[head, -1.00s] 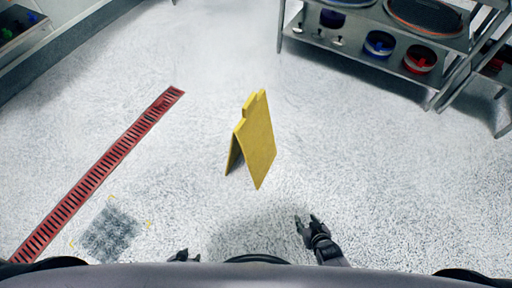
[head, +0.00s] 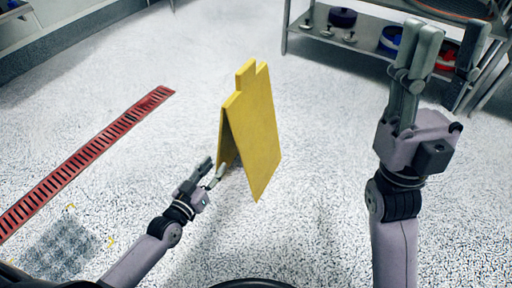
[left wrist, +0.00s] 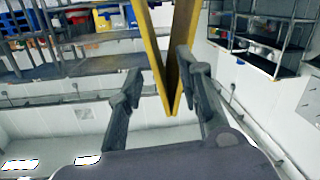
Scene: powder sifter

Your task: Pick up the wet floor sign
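The yellow wet floor sign (head: 256,130) stands upright and folded out like a tent on the floor, in the middle of the head view. My left gripper (head: 213,168) is open, low beside the sign's left side. My right gripper (head: 448,38) is raised at the right of the head view, well away from the sign. It appears open and empty.
A red floor grate (head: 80,160) runs along the left. The floor around the sign is clear.

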